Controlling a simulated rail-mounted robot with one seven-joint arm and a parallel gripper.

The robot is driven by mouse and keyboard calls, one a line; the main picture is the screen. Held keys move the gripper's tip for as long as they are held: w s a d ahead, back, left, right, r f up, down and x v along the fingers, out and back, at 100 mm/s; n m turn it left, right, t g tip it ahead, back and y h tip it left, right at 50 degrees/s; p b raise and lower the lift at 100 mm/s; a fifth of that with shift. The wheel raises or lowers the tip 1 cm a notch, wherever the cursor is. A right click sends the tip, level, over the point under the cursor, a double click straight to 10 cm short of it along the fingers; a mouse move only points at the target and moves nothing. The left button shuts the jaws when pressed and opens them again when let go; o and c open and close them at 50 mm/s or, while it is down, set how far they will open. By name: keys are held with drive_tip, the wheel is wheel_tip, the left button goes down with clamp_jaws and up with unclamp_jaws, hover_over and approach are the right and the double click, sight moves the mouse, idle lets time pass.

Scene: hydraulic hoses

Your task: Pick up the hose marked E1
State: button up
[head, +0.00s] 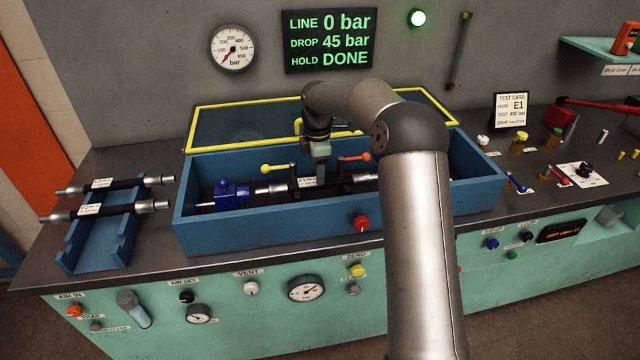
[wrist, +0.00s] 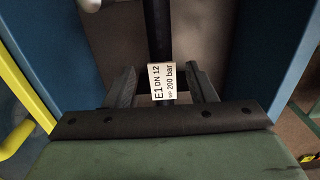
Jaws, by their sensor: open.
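The hose marked E1 (wrist: 158,35) is black, with a white tag (wrist: 163,82) reading E1 DN 12, 200 bar. It lies along the inside of the blue trough (head: 225,230), its silver end (head: 272,188) showing in the head view. My gripper (wrist: 162,84) is open, with one finger on each side of the hose at the tag. A gap shows between the fingers and the hose. In the head view my gripper (head: 320,172) reaches down into the trough, and my arm hides the hose's right part.
Two other tagged hoses (head: 105,184) rest on a blue rack (head: 103,240) at left. A blue fitting (head: 232,193) and yellow (head: 278,168) and orange (head: 355,158) levers flank my gripper. The yellow-framed lid (head: 240,125) stands open behind. The display (head: 330,41) reads 0 bar, DONE.

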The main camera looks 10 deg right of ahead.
drive_tip(key=f, duration=0.3)
drive_tip(key=f+p, duration=0.1)
drive_tip(key=shift+s+d+f, duration=0.1)
drive_tip(key=shift+d+f, duration=0.15)
drive_tip(key=shift+d, duration=0.05)
drive_tip(key=shift+c, duration=0.3)
clamp_jaws()
drive_tip(key=shift+r, duration=0.15)
